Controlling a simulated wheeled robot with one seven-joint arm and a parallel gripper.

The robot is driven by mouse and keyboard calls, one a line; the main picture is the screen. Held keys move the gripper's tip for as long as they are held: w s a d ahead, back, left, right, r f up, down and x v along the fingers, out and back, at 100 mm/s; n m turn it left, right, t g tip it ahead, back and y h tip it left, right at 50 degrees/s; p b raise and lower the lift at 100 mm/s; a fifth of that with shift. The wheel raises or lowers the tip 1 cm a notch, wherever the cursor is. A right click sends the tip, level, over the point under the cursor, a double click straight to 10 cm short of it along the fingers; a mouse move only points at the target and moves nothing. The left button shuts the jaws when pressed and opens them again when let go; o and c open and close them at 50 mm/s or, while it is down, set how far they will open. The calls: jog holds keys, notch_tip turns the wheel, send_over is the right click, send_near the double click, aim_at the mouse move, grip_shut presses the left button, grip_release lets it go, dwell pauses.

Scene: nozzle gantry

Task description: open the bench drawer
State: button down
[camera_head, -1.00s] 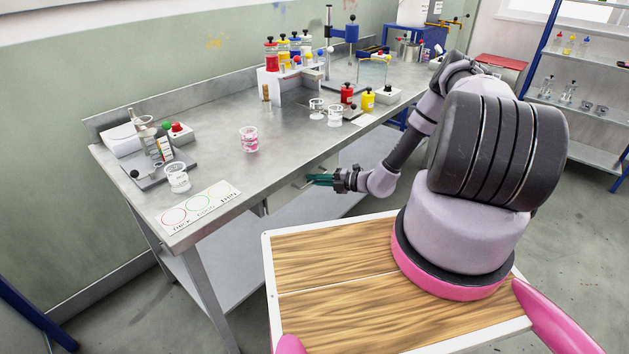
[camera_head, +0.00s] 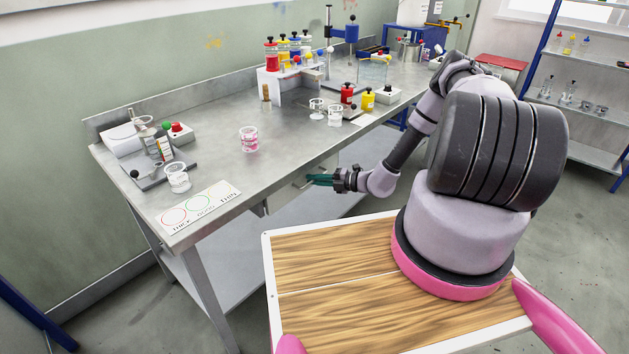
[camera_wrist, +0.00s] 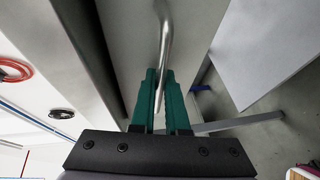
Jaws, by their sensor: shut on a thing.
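The bench drawer (camera_head: 285,194) sits under the front edge of the metal bench and looks closed in the head view. Its grey front (camera_wrist: 128,30) also shows in the wrist view. The bar handle (camera_wrist: 165,40) is a bent metal rod that runs down between the fingers. My gripper (camera_head: 318,180) is at the drawer front. In the wrist view my gripper (camera_wrist: 165,85) has its green fingers shut on the handle, one on each side of it. The fingers hide part of the handle in the head view.
The bench top (camera_head: 215,130) carries cups, bottles and a card (camera_head: 200,208) with coloured circles. A lower shelf (camera_head: 240,255) lies below the drawer. My wooden-topped base stands in front of the bench, with open floor around it.

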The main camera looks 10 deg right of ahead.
jog(key=shift+s+d, duration=0.1)
jog(key=s+d, duration=0.7)
jog(key=s, duration=0.2)
jog(key=s+d, duration=0.7)
jog(key=s, duration=0.3)
jog(key=shift+s, duration=0.2)
jog(key=c, duration=1.2)
grip_release()
jog(key=v, duration=1)
jog(key=shift+s+d, duration=0.25)
jog(key=shift+d, duration=0.05)
jog(key=shift+r, duration=0.1)
